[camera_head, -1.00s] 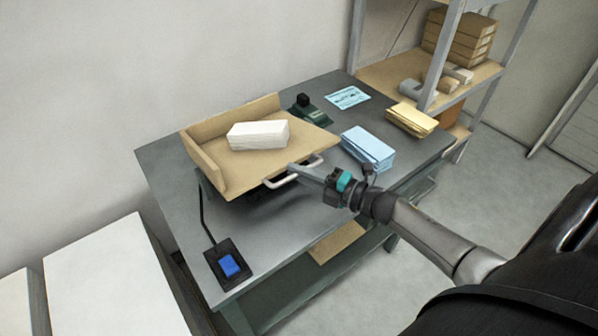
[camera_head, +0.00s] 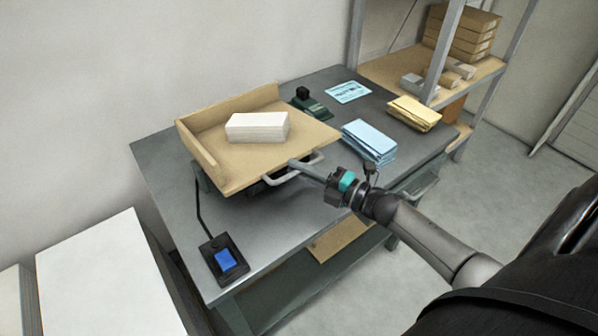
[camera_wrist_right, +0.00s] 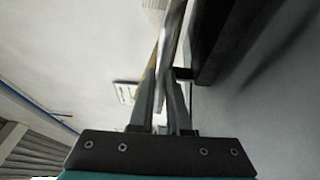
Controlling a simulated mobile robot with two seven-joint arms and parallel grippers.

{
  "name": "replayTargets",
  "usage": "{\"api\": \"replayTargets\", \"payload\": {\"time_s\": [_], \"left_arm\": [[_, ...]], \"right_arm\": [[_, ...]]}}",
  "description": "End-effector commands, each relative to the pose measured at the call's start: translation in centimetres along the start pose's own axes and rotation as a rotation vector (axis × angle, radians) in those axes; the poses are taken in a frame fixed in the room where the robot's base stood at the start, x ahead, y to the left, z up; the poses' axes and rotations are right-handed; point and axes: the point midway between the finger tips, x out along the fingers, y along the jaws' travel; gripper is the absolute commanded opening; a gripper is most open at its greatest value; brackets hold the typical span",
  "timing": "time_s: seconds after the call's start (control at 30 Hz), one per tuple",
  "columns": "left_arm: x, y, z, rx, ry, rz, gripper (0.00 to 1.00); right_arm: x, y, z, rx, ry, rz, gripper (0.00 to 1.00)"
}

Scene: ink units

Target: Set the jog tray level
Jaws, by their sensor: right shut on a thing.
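The jog tray (camera_head: 235,170) is a tan wooden board with raised walls at its back and left, held above the grey table on a dark support. A white paper stack (camera_head: 258,128) lies on it. A pale bar handle (camera_head: 272,181) runs along the tray's front edge. My right gripper (camera_head: 298,164) is shut on the handle near its right part. In the right wrist view my fingers (camera_wrist_right: 163,108) close around the handle bar (camera_wrist_right: 168,60). I cannot tell exactly how level the tray is. My left gripper is not in view.
A black pedal-like box with a blue button (camera_head: 225,260) sits at the table's front left. A blue paper stack (camera_head: 369,141), a yellow stack (camera_head: 414,113), a green stapler-like tool (camera_head: 310,103) and a blue card (camera_head: 348,92) lie to the right. Shelves stand behind.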

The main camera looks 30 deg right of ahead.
Motion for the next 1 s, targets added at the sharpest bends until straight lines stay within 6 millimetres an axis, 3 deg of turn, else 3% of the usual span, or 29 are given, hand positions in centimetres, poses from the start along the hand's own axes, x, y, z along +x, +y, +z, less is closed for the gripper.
{"api": "replayTargets", "payload": {"time_s": [0.1,0.3,0.73,0.77,1.0], "left_arm": [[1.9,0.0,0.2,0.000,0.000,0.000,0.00],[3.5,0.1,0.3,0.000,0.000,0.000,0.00],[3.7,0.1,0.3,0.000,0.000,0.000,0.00],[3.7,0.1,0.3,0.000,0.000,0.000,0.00],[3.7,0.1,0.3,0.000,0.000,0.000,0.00]], "right_arm": [[-0.3,-1.6,-0.1,-0.010,-0.002,0.023,0.00],[-0.6,-3.1,-0.2,-0.015,-0.003,0.037,0.00],[-0.7,-3.6,-0.3,-0.015,-0.003,0.031,0.00],[-0.7,-3.7,-0.3,-0.015,-0.004,0.031,0.16],[-0.7,-3.5,-0.3,-0.016,-0.003,0.034,0.43]]}}
